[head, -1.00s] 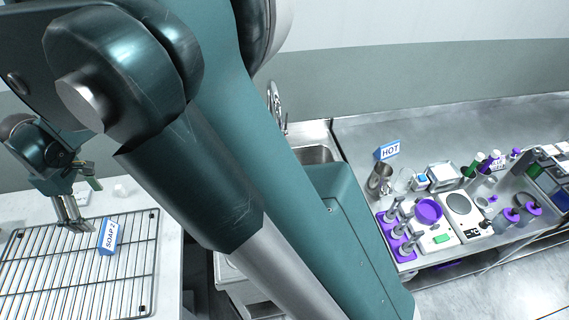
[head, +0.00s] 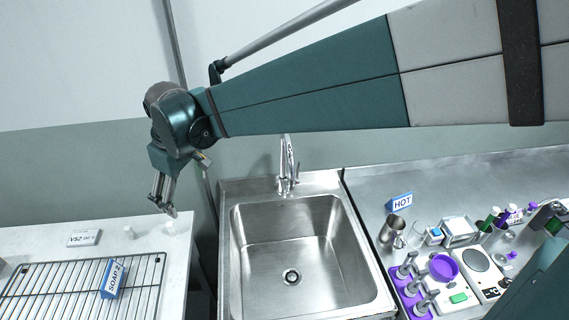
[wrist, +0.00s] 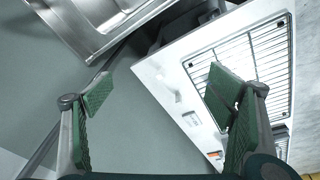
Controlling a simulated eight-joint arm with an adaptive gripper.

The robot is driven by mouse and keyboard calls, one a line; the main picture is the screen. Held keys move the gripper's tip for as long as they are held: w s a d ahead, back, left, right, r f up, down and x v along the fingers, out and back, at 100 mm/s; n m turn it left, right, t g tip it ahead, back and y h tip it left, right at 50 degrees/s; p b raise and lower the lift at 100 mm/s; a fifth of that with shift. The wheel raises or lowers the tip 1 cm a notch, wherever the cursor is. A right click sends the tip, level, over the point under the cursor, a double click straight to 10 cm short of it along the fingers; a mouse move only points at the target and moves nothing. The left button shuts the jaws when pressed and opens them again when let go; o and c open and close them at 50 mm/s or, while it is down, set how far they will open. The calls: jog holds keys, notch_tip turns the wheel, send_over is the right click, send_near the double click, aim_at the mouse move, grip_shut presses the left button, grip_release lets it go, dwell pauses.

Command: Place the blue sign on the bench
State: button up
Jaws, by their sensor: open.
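A blue sign lettered SOAP 2 (head: 114,279) stands tilted on the wire rack (head: 60,268) at the left. Another blue-edged sign, lettered HOT (head: 400,202), stands on the steel bench (head: 370,178) at the right. My gripper (head: 165,208) is open and empty, above the back right corner of the white worktop (head: 178,262), apart from both signs. In the wrist view its green-padded fingers (wrist: 160,95) are spread, with nothing between them. The right finger covers part of the rack there, and I cannot make out the SOAP 2 sign.
A steel sink (head: 290,250) with a tap (head: 287,165) lies between the worktop and the bench. A white label (head: 84,238) stands behind the rack. A metal jug (head: 393,231), purple bowl (head: 444,267) and several bottles crowd the bench's front; its back is clear.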

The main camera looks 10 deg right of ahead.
jog(key=s+d+r+m+t, duration=0.1)
jog(key=s+d+r+m, duration=0.15)
jog(key=d, duration=0.95)
jog(key=s+d+m+t, duration=0.1)
jog(key=s+d+m, duration=0.2)
jog(key=d, duration=0.6)
jog(key=s+d+f+m+t+h, duration=0.1)
jog(key=s+d+m, duration=0.2)
jog(key=s+d, duration=0.4)
jog(key=s+d+f+m+t, duration=0.1)
jog(key=s+d, duration=0.4)
jog(key=d, duration=0.7)
jog(key=shift+s+d+m+t, duration=0.15)
jog(key=shift+m+t, duration=0.35)
jog(key=shift+m, duration=0.45)
